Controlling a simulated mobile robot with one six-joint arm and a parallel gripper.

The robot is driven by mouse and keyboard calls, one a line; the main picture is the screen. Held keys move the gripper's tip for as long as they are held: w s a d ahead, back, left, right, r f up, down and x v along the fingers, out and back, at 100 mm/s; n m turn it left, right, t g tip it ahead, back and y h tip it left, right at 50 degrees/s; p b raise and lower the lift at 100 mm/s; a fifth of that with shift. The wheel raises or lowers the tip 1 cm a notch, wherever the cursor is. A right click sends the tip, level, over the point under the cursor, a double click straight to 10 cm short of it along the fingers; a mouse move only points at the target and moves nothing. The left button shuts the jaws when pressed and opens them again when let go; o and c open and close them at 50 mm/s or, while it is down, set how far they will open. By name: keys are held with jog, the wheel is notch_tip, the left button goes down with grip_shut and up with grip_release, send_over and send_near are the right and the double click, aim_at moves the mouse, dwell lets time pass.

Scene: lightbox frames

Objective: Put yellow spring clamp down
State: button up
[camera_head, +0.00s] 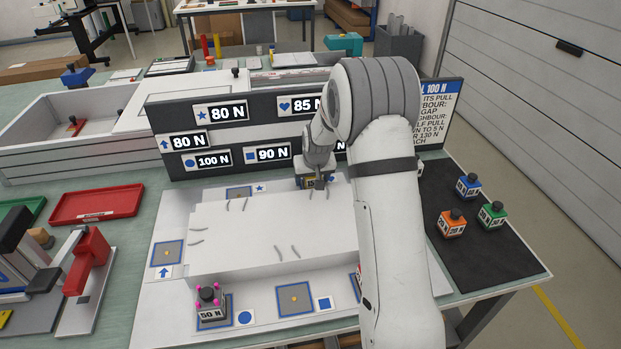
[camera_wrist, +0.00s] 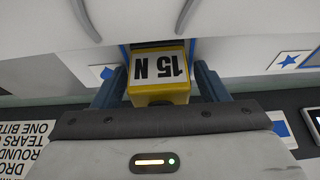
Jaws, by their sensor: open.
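The yellow spring clamp (camera_wrist: 160,92), with a white face marked 15 N, sits between the two blue-grey fingers of my gripper (camera_wrist: 160,82) in the wrist view. The fingers are open, one on each side of it, and I cannot tell whether either touches it. In the head view, the clamp (camera_head: 309,182) shows only as a small dark and yellow patch under my gripper (camera_head: 318,181), behind the raised white block (camera_head: 265,225). A blue-edged square shows partly behind the clamp in the wrist view. My arm hides the area to the right.
A dark sign panel (camera_head: 225,135) with force labels stands close behind my gripper. Blue (camera_head: 468,187), green (camera_head: 492,215) and orange (camera_head: 452,223) clamps stand on the black mat (camera_head: 490,262) at right.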

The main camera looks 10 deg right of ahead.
jog(key=shift+s+r, duration=0.1)
jog(key=shift+r, duration=0.4)
jog(key=b+v, duration=0.1)
jog(key=v, duration=1)
jog(key=s+r, duration=0.2)
jog(key=s, duration=1.5)
jog(key=s+r+g, duration=0.1)
jog(key=s+r, duration=0.2)
jog(key=s, duration=1.4)
jog(key=shift+a+g, duration=0.15)
jog(key=shift+g, duration=0.15)
